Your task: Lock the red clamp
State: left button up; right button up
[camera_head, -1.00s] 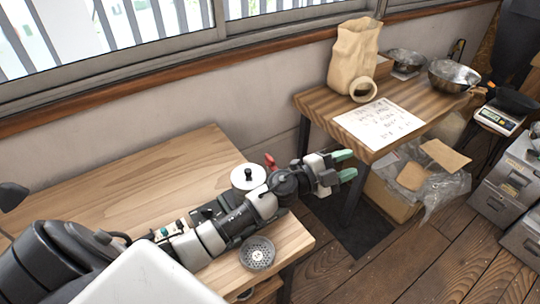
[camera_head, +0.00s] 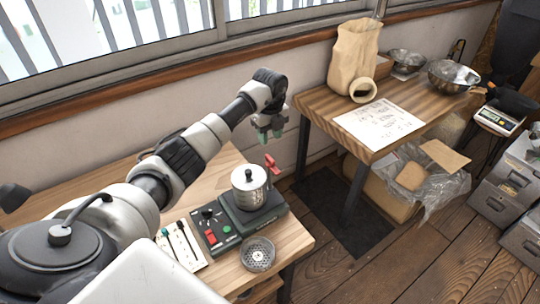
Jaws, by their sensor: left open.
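The red clamp (camera_head: 272,163) shows as a small red lever at the far right side of a metal canister (camera_head: 249,192) with a white lid and black knob. The canister stands on a dark machine base (camera_head: 252,216) on the wooden bench. The clamp's lower part is hidden behind the canister. My right gripper is not in view.
A control box (camera_head: 215,230) with a green button and red switch is left of the base. A perforated round dish (camera_head: 257,253) lies in front. A second table (camera_head: 420,108) at right holds a paper bag (camera_head: 354,55) and a sheet (camera_head: 379,124).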

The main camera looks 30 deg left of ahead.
aim_at(270, 158)
pick_arm(q)
notch_tip(270, 158, down, 9)
jog(key=shift+f+p, duration=0.1)
jog(key=shift+p, duration=0.65)
jog(key=shift+c, duration=0.4)
grip_shut()
